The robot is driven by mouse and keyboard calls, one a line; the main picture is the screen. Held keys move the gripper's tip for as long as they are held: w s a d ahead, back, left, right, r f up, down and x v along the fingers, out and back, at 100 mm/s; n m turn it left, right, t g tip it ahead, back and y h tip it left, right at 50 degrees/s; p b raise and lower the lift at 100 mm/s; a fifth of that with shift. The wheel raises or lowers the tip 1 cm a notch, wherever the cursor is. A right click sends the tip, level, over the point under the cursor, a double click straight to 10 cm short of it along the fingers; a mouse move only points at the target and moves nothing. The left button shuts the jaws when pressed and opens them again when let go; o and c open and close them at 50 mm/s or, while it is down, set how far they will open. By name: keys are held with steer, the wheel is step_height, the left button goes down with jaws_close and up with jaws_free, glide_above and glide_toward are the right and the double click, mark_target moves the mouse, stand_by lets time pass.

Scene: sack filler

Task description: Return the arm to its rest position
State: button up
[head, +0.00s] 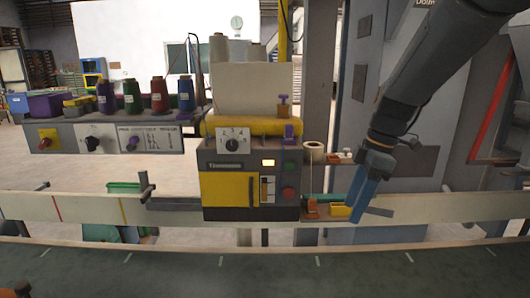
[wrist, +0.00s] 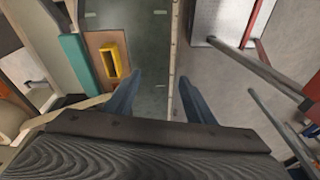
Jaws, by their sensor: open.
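My gripper (head: 362,198) hangs at the right in the head view, its blue fingers pointing down beside the sack filler machine (head: 250,180). In the wrist view my gripper (wrist: 158,88) shows two blue fingers spread apart with nothing between them. The fingers are above the pale rail and the dark green belt. My dark arm comes down from the upper right of the head view.
The machine has a yellow door (head: 229,189) and a dial. A yellow tray (wrist: 111,61) sits left of my fingers in the wrist view. Thread spools (head: 159,96) stand on a control panel (head: 105,137) at left.

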steer(key=s+a+f+m+h, duration=0.2)
steer(key=s+f+m, duration=1)
steer(key=s+m, duration=0.4)
steer(key=shift+a+t+h, duration=0.2)
steer(key=shift+t+h, duration=0.1)
steer(key=shift+h, duration=0.1)
steer(key=shift+w, duration=0.1)
stand_by(0.7)
